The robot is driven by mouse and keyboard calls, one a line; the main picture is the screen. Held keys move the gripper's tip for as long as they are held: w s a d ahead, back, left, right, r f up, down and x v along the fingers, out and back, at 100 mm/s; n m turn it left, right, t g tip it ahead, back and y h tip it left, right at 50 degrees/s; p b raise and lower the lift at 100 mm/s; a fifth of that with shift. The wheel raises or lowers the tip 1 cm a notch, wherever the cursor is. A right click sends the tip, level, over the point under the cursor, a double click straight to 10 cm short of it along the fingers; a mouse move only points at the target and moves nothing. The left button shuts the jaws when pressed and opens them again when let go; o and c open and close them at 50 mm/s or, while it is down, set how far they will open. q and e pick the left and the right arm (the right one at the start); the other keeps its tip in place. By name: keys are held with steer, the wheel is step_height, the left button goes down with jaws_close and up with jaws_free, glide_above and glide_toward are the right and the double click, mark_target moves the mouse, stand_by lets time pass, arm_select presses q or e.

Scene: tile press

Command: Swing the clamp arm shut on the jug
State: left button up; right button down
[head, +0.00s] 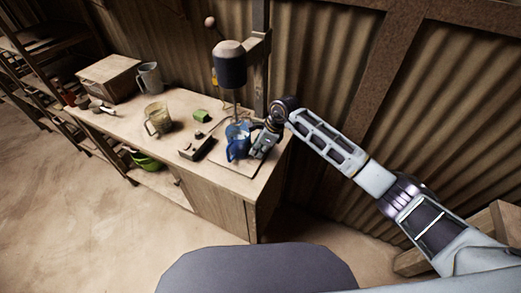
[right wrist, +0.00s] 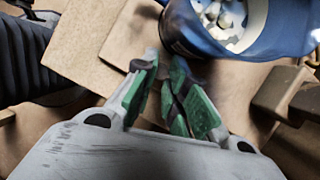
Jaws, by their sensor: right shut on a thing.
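The blue jug (head: 236,153) stands on a board at the near right of the bench, under a stand-mounted machine. In the right wrist view the jug (right wrist: 285,35) shows its open top with pale pieces inside. My right gripper (head: 262,146) is low, just right of the jug. In the right wrist view its green-padded fingers (right wrist: 164,92) are close together beside the jug. They are shut on a thin part, which I take to be the clamp arm; it is mostly hidden between the fingers. My left gripper is not in view.
The machine (head: 230,66) has a thin shaft reaching down to the jug. A dark box-like item (head: 196,146), a green block (head: 200,116), a glass mug (head: 157,120), a grey jug (head: 150,77) and a wooden box (head: 108,78) stand further left on the bench.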

steer(key=shift+s+f, duration=0.1)
steer(key=c, duration=1.4)
jaws_free()
steer(key=shift+d+r, duration=0.2)
steer(key=shift+r, duration=0.35)
steer(key=v, duration=1.1)
